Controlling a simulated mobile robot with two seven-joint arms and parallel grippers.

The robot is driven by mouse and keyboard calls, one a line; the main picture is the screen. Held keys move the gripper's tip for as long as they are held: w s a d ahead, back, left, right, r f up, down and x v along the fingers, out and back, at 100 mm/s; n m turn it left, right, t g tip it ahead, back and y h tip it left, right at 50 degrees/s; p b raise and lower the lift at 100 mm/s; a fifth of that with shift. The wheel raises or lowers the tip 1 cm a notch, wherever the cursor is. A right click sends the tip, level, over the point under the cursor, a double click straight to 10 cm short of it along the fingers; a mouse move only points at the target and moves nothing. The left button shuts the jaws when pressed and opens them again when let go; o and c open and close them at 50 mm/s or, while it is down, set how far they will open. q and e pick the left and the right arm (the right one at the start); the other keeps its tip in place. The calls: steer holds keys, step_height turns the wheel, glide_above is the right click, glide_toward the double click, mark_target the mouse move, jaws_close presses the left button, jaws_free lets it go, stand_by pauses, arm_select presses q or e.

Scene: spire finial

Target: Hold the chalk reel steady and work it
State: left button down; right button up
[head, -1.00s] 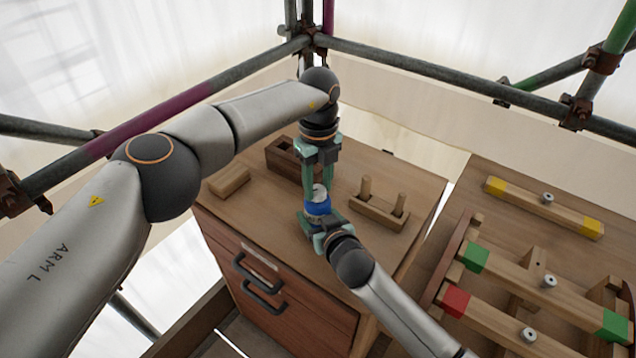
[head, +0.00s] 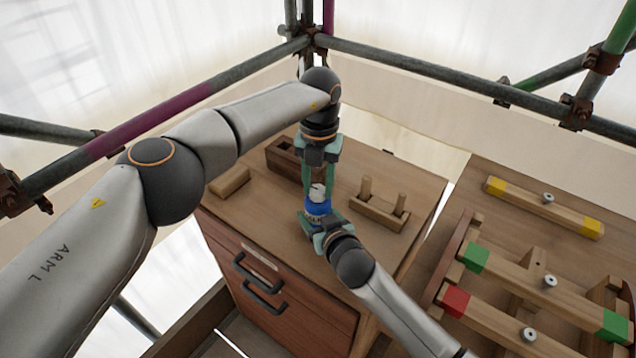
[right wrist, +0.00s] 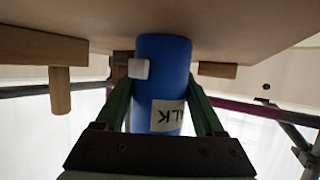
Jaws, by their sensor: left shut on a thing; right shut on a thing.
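The chalk reel (head: 318,208) is a blue upright cylinder with a white top on the cabinet top. In the right wrist view the reel (right wrist: 162,80) shows upside down, with a pale label ending in "ALK" and a small white block on its side. My right gripper (head: 316,220) is shut on the blue body from the near side, and its green fingers flank the reel in the right wrist view. My left gripper (head: 318,186) points straight down and is shut on the white part at the reel's top. Its fingertips partly hide that part.
On the cabinet top (head: 262,215) stand a dark slotted wooden block (head: 283,156), a small light block (head: 230,181) and a two-peg stand (head: 378,209). A bench at right holds beams with coloured ends (head: 545,207). Scaffold tubes (head: 430,70) run behind.

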mark_target(319, 189)
arm_select(q)
steer(key=shift+m, duration=0.6)
arm_select(e)
steer(key=shift+a, duration=0.1)
arm_select(q)
steer(key=shift+c, duration=2.2)
jaws_free()
step_height(319, 189, up, 12)
steer(key=shift+w+d, duration=0.1)
arm_select(e)
steer(key=o, duration=1.5)
steer(key=shift+s, duration=0.1)
